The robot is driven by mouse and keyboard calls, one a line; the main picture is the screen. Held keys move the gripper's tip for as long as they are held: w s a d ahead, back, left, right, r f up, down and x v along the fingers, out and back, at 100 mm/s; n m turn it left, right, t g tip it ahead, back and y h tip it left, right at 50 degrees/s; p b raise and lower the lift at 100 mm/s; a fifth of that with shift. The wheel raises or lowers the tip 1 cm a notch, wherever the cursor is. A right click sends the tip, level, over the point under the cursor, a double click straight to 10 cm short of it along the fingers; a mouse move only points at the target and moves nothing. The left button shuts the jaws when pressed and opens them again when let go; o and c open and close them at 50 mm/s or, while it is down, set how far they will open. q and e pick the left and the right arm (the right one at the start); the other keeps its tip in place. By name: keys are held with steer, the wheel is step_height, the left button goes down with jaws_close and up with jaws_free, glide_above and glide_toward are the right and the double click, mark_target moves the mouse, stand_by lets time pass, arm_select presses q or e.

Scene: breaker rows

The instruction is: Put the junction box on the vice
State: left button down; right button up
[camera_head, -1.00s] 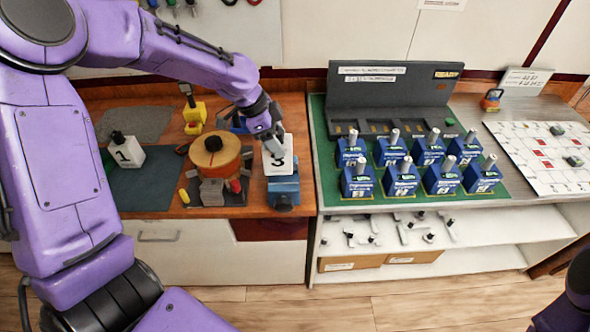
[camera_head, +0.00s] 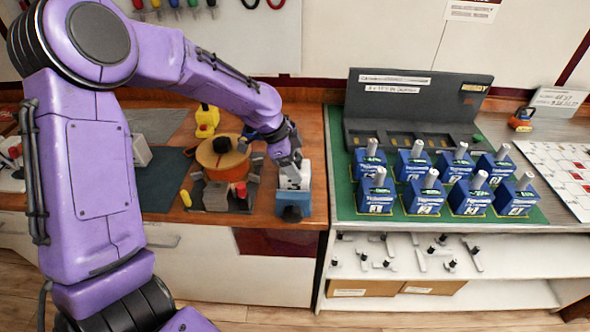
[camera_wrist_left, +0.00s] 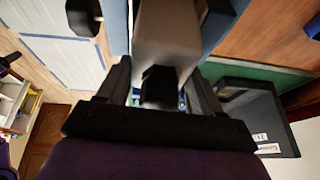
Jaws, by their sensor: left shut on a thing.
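A pale junction box (camera_head: 291,179) is at the blue vice (camera_head: 293,207) near the front edge of the wooden bench. In the left wrist view the box (camera_wrist_left: 165,38) shows as a grey block with a black knob (camera_wrist_left: 158,88) on it, and blue parts of the vice (camera_wrist_left: 115,25) show on either side. My left gripper (camera_head: 290,163) is over the box, its fingers shut on the knob. Whether the box rests fully on the vice I cannot tell. My right gripper is not in view.
Left of the vice stands an orange spool-like drum (camera_head: 222,158) with grey blocks. A second white box (camera_head: 141,150) is partly hidden behind my left arm. To the right, several blue breakers (camera_head: 425,195) stand on a green mat (camera_head: 344,205) before a dark panel (camera_head: 415,105).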

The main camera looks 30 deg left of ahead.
arm_select(q)
steer(key=c, duration=0.6)
jaws_free()
steer(key=shift+a, duration=0.1)
steer(key=o, duration=0.5)
steer(key=shift+w, duration=0.1)
steer(key=shift+c, duration=0.2)
steer(key=shift+w+f, duration=0.1)
steer(key=shift+r, duration=0.3)
steer(key=v, duration=0.8)
steer(key=shift+b, duration=0.3)
steer(key=p+v, duration=0.3)
steer(key=shift+s+a+r, duration=0.15)
steer(key=shift+s+r, duration=0.05)
steer(key=shift+s, duration=0.05)
